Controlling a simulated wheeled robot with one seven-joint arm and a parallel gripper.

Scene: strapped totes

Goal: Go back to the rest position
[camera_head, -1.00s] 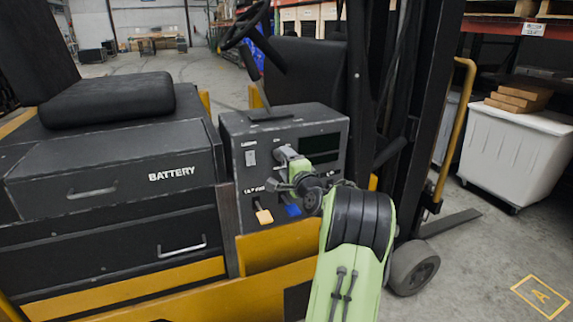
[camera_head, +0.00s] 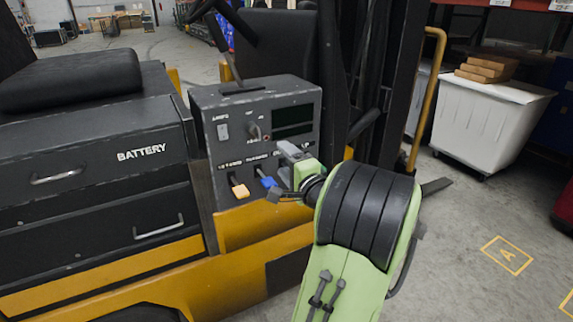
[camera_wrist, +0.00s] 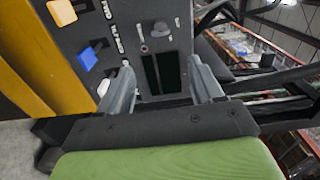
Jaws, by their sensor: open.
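My gripper (camera_wrist: 163,92) is open and empty in the wrist view, its two grey fingers apart, with the forklift's dark control panel (camera_wrist: 150,30) beyond them. In the head view my green and black arm reaches from the bottom, and my gripper (camera_head: 275,172) is in front of the panel's lower right part, its fingertips partly hidden. The panel (camera_head: 215,130) carries an orange lever (camera_head: 240,189), a blue lever (camera_head: 267,181), a knob and a dark display (camera_head: 292,123). The orange lever (camera_wrist: 62,12) and blue lever (camera_wrist: 87,60) also show in the wrist view.
A battery box with drawers (camera_head: 90,170) and a black seat (camera_head: 70,80) are on the left. The forklift mast and a yellow rail (camera_head: 430,90) stand right of the panel. A white bin (camera_head: 475,125) with boxes is at the right. The floor (camera_head: 465,215) at lower right is clear.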

